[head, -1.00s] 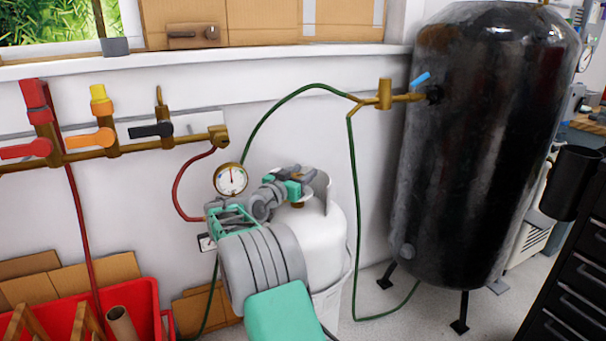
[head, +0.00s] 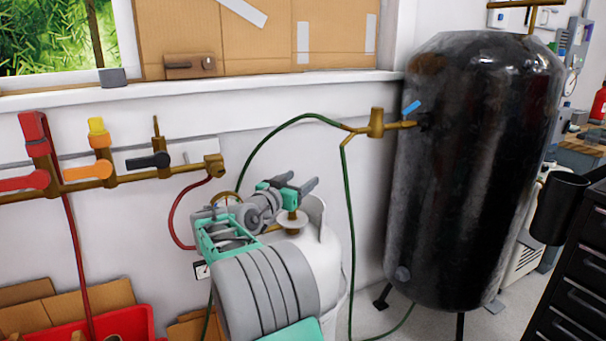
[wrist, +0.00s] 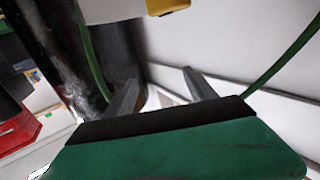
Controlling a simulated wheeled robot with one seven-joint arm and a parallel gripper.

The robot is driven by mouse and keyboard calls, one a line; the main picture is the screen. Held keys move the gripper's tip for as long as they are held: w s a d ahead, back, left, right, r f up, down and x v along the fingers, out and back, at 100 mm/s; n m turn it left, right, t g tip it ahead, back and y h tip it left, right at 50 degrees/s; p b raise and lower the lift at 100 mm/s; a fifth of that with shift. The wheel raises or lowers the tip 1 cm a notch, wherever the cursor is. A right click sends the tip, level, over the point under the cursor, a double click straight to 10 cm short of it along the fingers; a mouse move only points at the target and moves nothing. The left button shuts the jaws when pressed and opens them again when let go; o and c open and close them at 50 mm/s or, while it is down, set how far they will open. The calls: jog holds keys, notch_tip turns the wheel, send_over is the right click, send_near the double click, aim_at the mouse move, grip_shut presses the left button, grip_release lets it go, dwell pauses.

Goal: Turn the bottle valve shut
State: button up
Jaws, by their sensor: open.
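A white gas bottle (head: 322,245) stands on the floor, partly hidden behind my arm. Its brass valve (head: 291,217) shows on top, with a pale disc around it. My gripper (head: 306,180) is open, its two grey fingers pointing right, just above the valve in the head view. I see no contact. In the wrist view the fingers (wrist: 162,88) are apart with nothing between them. A white body with a yellow-gold part (wrist: 167,6) shows at that view's top edge; I cannot tell if it is the bottle. The pressure gauge is mostly hidden behind my wrist.
A black tank (head: 470,170) stands at the right, with a blue-handled brass valve (head: 411,108). A green hose (head: 348,200) hangs beside the bottle. A brass manifold (head: 85,178) with red, orange and black handles runs along the left wall. A red crate (head: 125,322) is at lower left.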

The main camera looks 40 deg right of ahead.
jog(key=s+a+r+p, duration=0.1)
jog(key=s+a+r, duration=0.3)
jog(key=s, duration=0.3)
jog(key=shift+s+a+r+p, duration=0.25)
jog(key=shift+s+a+p, duration=0.1)
jog(key=shift+a, duration=0.45)
jog(key=a+r+n+t+y+p, duration=0.1)
jog(key=a+r+n+y+p, duration=0.3)
jog(key=a+p, duration=0.5)
jog(key=a+r+n+t+y+p, duration=0.1)
jog(key=a+r+n+y+p, duration=0.15)
jog(key=a+y+p, duration=0.65)
jog(key=s+a+r+n+g+y+p, duration=0.1)
jog(key=s+a+n+g+y+p, duration=0.1)
jog(key=s+a+n+p, duration=0.2)
jog(key=s+a+r+n+g+y+p, duration=0.1)
jog(key=s+a+n+p, duration=0.3)
jog(key=s+a+p, duration=0.6)
jog(key=a+r+y, duration=0.1)
jog(key=a, duration=0.3)
jog(key=shift+s+a+g+p, duration=0.15)
jog(key=shift+s+g+p, duration=0.25)
